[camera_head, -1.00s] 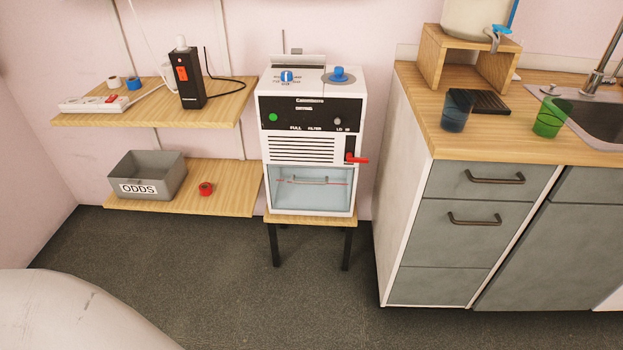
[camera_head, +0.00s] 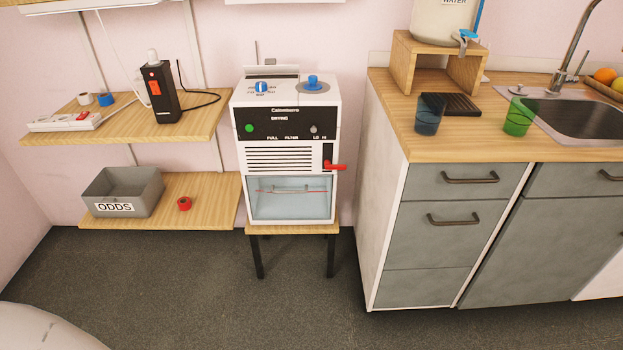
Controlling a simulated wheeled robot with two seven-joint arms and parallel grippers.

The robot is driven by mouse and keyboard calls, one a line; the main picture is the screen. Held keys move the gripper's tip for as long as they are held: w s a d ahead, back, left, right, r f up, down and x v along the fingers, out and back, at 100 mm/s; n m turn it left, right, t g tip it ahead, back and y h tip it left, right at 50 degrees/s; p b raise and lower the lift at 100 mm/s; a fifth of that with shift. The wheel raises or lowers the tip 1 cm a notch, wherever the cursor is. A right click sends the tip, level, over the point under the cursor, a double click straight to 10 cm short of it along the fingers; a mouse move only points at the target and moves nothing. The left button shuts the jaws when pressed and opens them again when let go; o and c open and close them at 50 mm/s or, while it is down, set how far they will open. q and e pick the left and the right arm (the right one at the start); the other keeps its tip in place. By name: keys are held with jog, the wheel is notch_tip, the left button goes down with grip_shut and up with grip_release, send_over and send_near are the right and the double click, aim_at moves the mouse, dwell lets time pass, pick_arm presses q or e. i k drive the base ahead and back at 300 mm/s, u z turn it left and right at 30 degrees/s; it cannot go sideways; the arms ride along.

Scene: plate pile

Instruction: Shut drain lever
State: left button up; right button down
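A white machine (camera_head: 236,170) with a black front panel stands on a small wooden stand. A red lever (camera_head: 336,166) sticks out level to the right from the right side of its front, beside the vent slats. A clear tank window (camera_head: 290,205) with a red line across it is below the slats. Neither of my grippers shows, and nothing is touching the lever.
Wooden shelves (camera_head: 205,125) on the left hold a black device (camera_head: 162,95) and a grey ODDS bin (camera_head: 125,193). A counter (camera_head: 400,125) on the right carries cups and a sink. The dark floor (camera_head: 200,285) in front is clear.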

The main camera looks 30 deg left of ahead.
aim_at(328, 165)
jog(key=k, duration=0.6)
jog(key=z, duration=0.55)
jog(key=i, duration=1.85)
jog(key=u, duration=0.8)
jog(key=i, duration=0.3)
jog(key=u, duration=0.35)
